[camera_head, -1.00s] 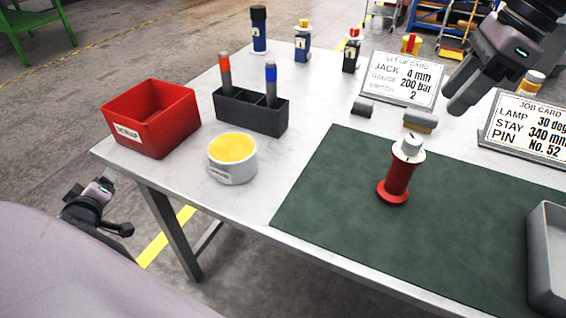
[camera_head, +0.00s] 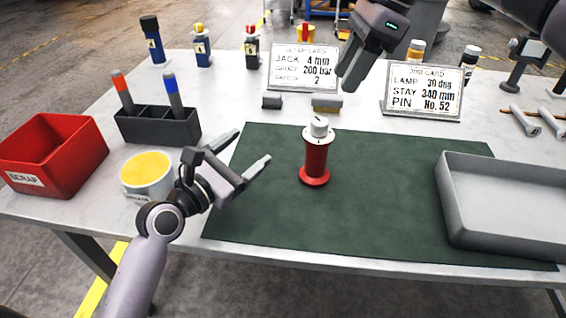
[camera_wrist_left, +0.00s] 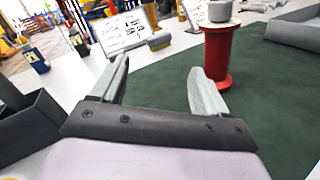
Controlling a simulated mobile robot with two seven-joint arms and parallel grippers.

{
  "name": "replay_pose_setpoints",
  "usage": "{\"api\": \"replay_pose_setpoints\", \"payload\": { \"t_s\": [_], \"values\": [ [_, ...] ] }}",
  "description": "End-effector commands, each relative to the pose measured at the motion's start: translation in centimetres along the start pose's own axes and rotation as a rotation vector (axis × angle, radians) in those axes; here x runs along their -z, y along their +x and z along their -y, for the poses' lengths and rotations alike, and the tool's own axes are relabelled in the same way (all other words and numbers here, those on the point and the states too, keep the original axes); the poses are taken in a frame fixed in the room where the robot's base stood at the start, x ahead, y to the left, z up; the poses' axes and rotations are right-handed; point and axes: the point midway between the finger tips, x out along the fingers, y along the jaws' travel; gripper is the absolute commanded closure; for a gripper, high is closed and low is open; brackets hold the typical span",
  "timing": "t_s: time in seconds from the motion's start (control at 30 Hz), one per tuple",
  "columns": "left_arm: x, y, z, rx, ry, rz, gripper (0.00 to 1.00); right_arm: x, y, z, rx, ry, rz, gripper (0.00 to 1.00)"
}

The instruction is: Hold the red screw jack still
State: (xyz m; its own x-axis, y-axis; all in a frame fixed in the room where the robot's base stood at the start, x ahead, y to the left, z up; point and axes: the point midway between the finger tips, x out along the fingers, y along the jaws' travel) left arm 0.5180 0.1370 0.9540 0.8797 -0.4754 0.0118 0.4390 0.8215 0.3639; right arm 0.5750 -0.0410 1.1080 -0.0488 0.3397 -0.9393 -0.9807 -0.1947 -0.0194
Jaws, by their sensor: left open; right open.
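The red screw jack (camera_head: 316,158) stands upright on the green mat (camera_head: 380,200), with a pale collar and a light grey top. My left gripper (camera_head: 255,150) is open and empty, to the left of the jack and apart from it, its fingers pointing toward it. In the left wrist view the jack (camera_wrist_left: 217,55) stands beyond the right-hand finger, and the open left gripper (camera_wrist_left: 155,85) has nothing between its fingers. My right gripper (camera_head: 350,75) is at the top, above the back of the table near the cards, and is open.
A red scrap bin (camera_head: 50,155), a yellow-filled cup (camera_head: 146,175) and a black pen holder (camera_head: 157,126) stand left of my left gripper. A grey tray (camera_head: 510,205) is at right. Two cards (camera_head: 303,68) (camera_head: 422,91) stand behind. The mat around the jack is clear.

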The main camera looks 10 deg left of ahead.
Motion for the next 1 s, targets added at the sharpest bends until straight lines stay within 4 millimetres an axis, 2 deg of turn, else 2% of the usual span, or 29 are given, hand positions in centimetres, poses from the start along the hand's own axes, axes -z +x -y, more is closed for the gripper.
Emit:
{"api": "replay_pose_setpoints", "payload": {
  "t_s": [0.03, 0.1, 0.2, 0.3, 0.47, 0.8, 1.0],
  "values": [
    [-0.3, 1.2, 1.8, 0.054, -0.086, 0.014, 0.25, 0.0, 0.0, 0.0, 0.000, 0.000, 0.000, 0.57],
    [-0.6, 2.4, 4.1, 0.120, -0.192, 0.026, 0.25, 0.0, 0.0, 0.0, 0.000, 0.000, 0.000, 0.57],
    [-1.0, 3.4, 6.4, 0.187, -0.298, 0.032, 0.25, 0.0, 0.0, 0.0, 0.000, 0.000, 0.000, 0.57],
    [-1.2, 4.0, 7.7, 0.224, -0.356, 0.033, 0.25, 0.0, 0.0, 0.0, 0.000, 0.000, 0.000, 0.57],
    [-1.4, 5.2, 8.3, 0.238, -0.379, 0.033, 0.25, 0.0, 0.0, 0.0, 0.000, 0.000, 0.000, 0.57],
    [-1.7, 9.4, 9.2, 0.236, -0.374, 0.032, 0.25, 0.0, 0.0, 0.0, 0.000, 0.000, 0.000, 0.57],
    [-1.8, 10.7, 9.5, 0.235, -0.373, 0.032, 0.25, 0.0, 0.0, 0.0, 0.000, 0.000, 0.000, 0.57]
  ]
}}
